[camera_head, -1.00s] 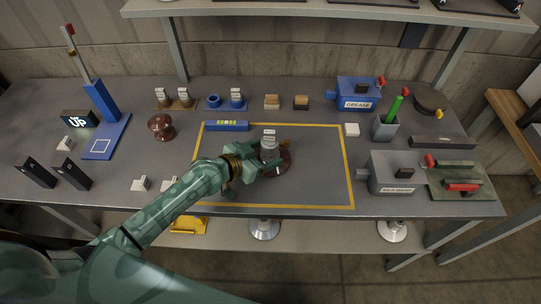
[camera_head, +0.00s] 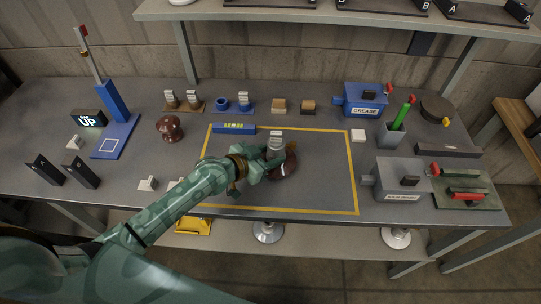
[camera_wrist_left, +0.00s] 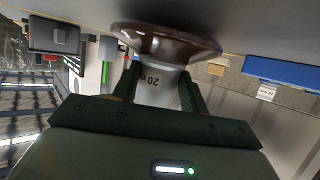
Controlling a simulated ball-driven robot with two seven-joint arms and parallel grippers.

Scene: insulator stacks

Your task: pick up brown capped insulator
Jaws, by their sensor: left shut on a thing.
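The brown capped insulator has a glossy brown disc (camera_head: 285,168) and a pale grey cap (camera_head: 276,142). It is over the yellow-outlined area in the middle of the bench. My left gripper (camera_head: 271,155) reaches it from the left and is shut on the cap. In the left wrist view, the cap (camera_wrist_left: 156,88), marked "20", sits between both fingers, with the brown disc (camera_wrist_left: 165,42) beyond it. The hand hides part of the disc. I cannot tell whether the disc touches the bench. My right gripper is not in view.
A brown spool-shaped insulator (camera_head: 169,128) stands left of the yellow outline (camera_head: 356,185). A blue level (camera_head: 233,128) lies at its back edge. A grey box (camera_head: 400,181) and a blue grease box (camera_head: 364,101) stand to the right. The outlined area's right part is clear.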

